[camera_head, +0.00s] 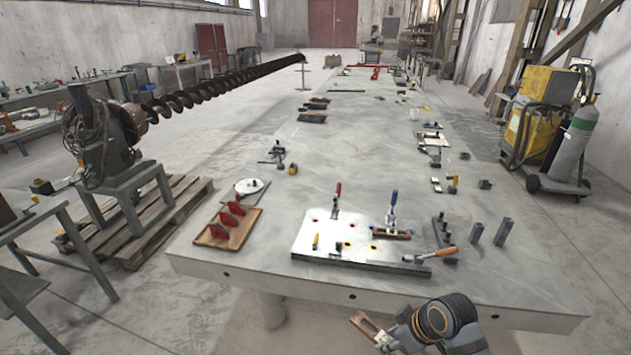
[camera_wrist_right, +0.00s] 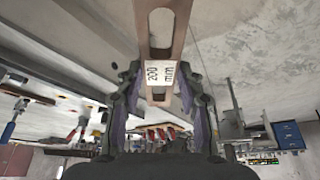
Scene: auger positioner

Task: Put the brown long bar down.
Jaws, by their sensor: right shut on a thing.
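The brown long bar (camera_head: 362,322) shows at the bottom of the head view, in front of the table's near edge. My right gripper (camera_head: 384,338) is shut on it. In the right wrist view the bar (camera_wrist_right: 179,30) reaches up out of the picture from between the fingers (camera_wrist_right: 160,85). It has long slots and a white label reading 200 mm. The bar appears clear of the table (camera_head: 235,276), off its front edge. My left gripper is not in view.
A bright metal plate (camera_head: 312,243) with red- and blue-handled clamps lies near the table's front edge. A hammer-like tool (camera_head: 432,255) lies at its right front corner. A brown tray (camera_head: 239,238) with red pieces is to the left. Dark blocks (camera_head: 503,232) stand at right.

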